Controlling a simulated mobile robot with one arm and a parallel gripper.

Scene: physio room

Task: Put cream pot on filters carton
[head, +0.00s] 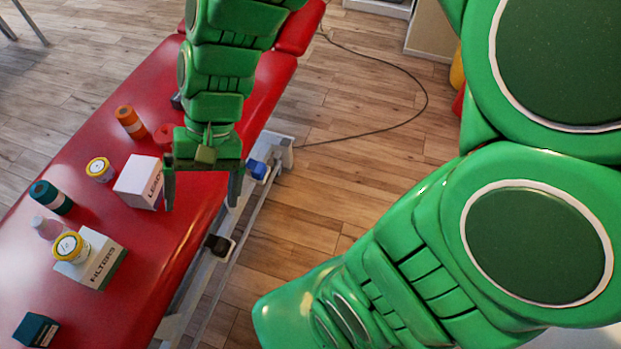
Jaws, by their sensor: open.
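The white filters carton (98,270), with dark lettering on its side, sits on the red couch at the lower left in the head view. A pot with a yellow rim and a pale labelled lid (70,247) rests upright on the carton's top, toward its left side. A similar yellow-rimmed pot (99,169) stands on the couch farther back. I cannot tell from the labels which is the cream pot. My gripper (202,190) is open and empty, pointing down near the couch's right edge, right of both pots and apart from them.
A second white lettered carton (135,184) is close left of my gripper. A cable (410,110) crosses the floor.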

